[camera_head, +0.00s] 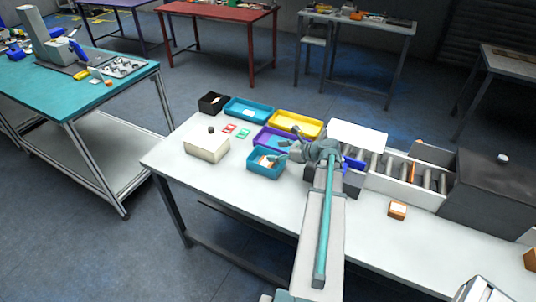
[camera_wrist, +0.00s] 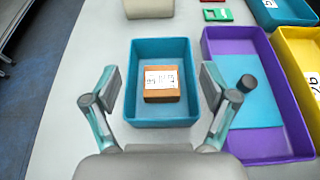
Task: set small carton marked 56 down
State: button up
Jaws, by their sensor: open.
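A small brown carton (camera_wrist: 162,97) with a white label lies flat in a teal tray (camera_wrist: 126,100) in the wrist view; its number is too small to read. The carton also shows in the teal tray in the head view (camera_head: 265,160). My gripper (camera_wrist: 160,80) is open and empty, with one finger on each side of the tray in the picture and the carton between them, apart from both. In the head view my gripper (camera_head: 282,150) is over the right side of that tray.
A purple tray (camera_wrist: 270,148) stands right of the teal one, with a yellow tray (camera_head: 295,124) beyond. A beige block (camera_head: 206,147) stands at the left. Another small carton (camera_head: 397,210) sits near the roller conveyor (camera_head: 405,188). White table top (camera_head: 240,205) is clear in front.

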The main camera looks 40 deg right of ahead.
jog(key=b+v, duration=0.1)
jog(key=v, duration=0.6)
jog(key=shift+r, duration=0.15)
